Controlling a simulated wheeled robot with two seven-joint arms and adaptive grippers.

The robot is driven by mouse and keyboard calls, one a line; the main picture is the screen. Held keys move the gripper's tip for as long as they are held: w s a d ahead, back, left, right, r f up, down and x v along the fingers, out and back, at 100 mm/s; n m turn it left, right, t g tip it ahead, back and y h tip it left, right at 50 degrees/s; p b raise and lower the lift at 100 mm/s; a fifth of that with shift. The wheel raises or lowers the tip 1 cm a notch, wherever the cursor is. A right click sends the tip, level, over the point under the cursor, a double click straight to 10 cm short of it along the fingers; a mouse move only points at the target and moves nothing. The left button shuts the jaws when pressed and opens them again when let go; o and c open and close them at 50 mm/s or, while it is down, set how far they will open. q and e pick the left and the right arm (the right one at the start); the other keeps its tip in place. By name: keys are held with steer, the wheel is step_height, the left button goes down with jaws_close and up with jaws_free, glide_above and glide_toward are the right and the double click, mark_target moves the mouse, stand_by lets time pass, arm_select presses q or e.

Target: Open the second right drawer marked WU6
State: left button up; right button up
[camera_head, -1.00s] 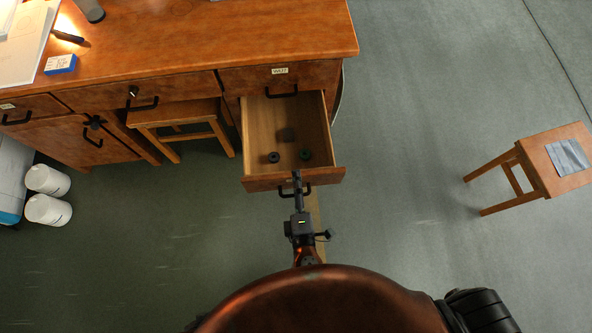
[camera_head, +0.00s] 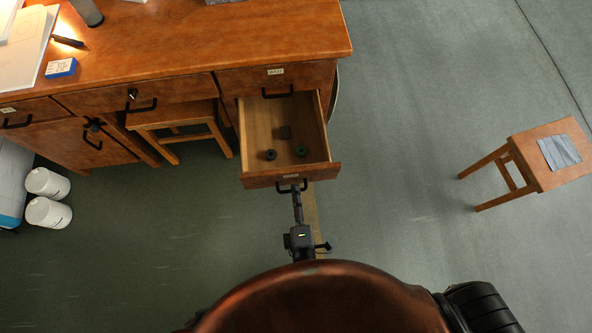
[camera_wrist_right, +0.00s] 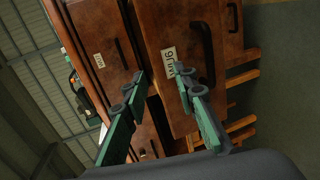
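The second right drawer (camera_head: 258,180) stands pulled well out below the closed top right drawer (camera_head: 236,80). Its dark bar handle (camera_head: 291,187) is on its front. In the right wrist view, the drawer front (camera_wrist_right: 180,25) carries a label (camera_wrist_right: 168,62) reading WU6, and its handle (camera_wrist_right: 208,55) shows beside the label. My right gripper (camera_head: 297,192) is just in front of the drawer. In the right wrist view its green-sided fingers (camera_wrist_right: 162,84) are apart with nothing held between them. My left gripper is not in view.
Small dark round parts (camera_head: 271,155) and a dark block (camera_head: 284,132) lie in the drawer. A stool (camera_head: 180,114) is under the wooden desk (camera_head: 200,45). Another stool (camera_head: 525,175) stands right. White containers (camera_head: 47,183) stand left. Floor right of the drawer is clear.

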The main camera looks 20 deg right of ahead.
steer(key=shift+p+v, duration=0.75)
steer(key=shift+v, duration=2.2)
steer(key=shift+d+f, duration=0.1)
steer(key=shift+p, duration=0.4)
